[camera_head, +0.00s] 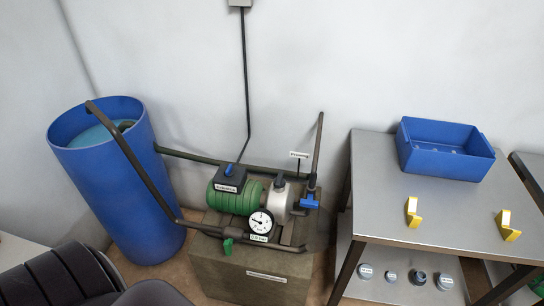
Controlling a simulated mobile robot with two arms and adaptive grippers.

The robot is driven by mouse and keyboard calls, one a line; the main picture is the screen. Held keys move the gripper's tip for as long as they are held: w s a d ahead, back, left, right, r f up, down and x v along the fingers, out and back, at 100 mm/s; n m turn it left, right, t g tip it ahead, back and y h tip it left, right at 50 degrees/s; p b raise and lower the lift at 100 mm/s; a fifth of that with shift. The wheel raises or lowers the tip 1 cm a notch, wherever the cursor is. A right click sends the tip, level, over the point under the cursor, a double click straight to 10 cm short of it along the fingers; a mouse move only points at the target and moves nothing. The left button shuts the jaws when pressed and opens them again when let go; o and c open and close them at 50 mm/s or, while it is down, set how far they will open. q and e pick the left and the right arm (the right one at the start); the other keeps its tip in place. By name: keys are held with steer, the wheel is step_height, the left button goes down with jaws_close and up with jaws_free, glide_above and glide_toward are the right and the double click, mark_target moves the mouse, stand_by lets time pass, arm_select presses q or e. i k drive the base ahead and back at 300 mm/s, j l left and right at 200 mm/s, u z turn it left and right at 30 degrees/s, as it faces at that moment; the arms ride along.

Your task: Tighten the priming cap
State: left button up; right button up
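The green pump motor (237,196) and its silver pump housing (278,203) sit on a grey-brown block (262,272) in the middle. A small dark part (280,180) stands on top of the housing; it may be the priming cap, but it is too small to tell how it is seated. A round pressure gauge (261,221) is in front of the housing. Several round cap-like parts, such as a dark one (418,278), lie on the lower shelf at the right. Neither of my grippers is in view.
A blue barrel (120,185) with a dark pipe stands left. A blue-handled valve (309,201) and a green-handled valve (228,245) flank the pump. The steel table (375,180) at right holds a blue bin (444,150) and two yellow brackets (412,212); its middle is clear.

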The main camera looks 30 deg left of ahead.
mark_target(279, 182)
steer(key=u, duration=1)
